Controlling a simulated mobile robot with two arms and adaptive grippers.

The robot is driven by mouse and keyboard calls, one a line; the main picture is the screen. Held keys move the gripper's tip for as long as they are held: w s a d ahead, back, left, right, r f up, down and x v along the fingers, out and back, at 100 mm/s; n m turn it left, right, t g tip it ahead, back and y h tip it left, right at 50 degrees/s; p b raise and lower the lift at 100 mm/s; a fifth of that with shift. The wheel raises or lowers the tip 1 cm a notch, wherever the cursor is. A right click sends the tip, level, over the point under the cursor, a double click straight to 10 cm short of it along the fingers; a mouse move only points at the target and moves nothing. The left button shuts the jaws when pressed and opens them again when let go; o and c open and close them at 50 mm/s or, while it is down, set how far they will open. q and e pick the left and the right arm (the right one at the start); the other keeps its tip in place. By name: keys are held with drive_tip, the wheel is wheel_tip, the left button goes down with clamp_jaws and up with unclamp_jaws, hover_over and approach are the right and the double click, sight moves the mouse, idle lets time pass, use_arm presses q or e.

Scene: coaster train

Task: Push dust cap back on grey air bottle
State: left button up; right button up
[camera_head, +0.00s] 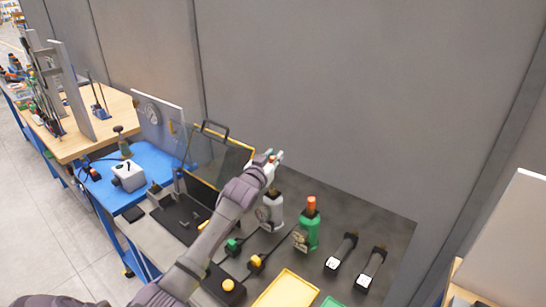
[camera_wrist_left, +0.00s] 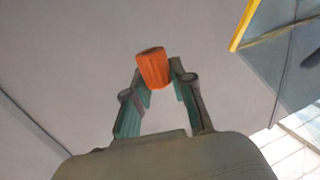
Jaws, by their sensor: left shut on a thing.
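The grey air bottle (camera_head: 271,212) stands upright on the dark bench in the head view, with a dark top and no orange cap on it. My left gripper (camera_head: 274,158) is above and slightly behind the bottle's top, apart from it. In the left wrist view my left gripper (camera_wrist_left: 157,82) is shut on the orange dust cap (camera_wrist_left: 152,66), which sits between the fingertips. The cap is barely visible in the head view. My right gripper is in neither view.
A green bottle (camera_head: 307,234) with an orange cap (camera_head: 311,204) stands right of the grey one. Two black devices (camera_head: 341,252) (camera_head: 370,268) lie further right. A yellow tray (camera_head: 286,290) is in front. A yellow-edged panel (camera_head: 222,152) stands behind left.

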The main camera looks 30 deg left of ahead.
use_arm(q)
drive_tip(key=shift+f+b, duration=2)
drive_tip(key=shift+f, duration=0.9)
drive_tip(key=shift+p, duration=0.45)
drive_tip(key=shift+f+b, duration=0.35)
drive_tip(key=shift+f, duration=0.1)
drive_tip(key=shift+f+b, duration=0.8)
drive_tip(key=shift+f, duration=0.4)
drive_tip(key=o, duration=0.9)
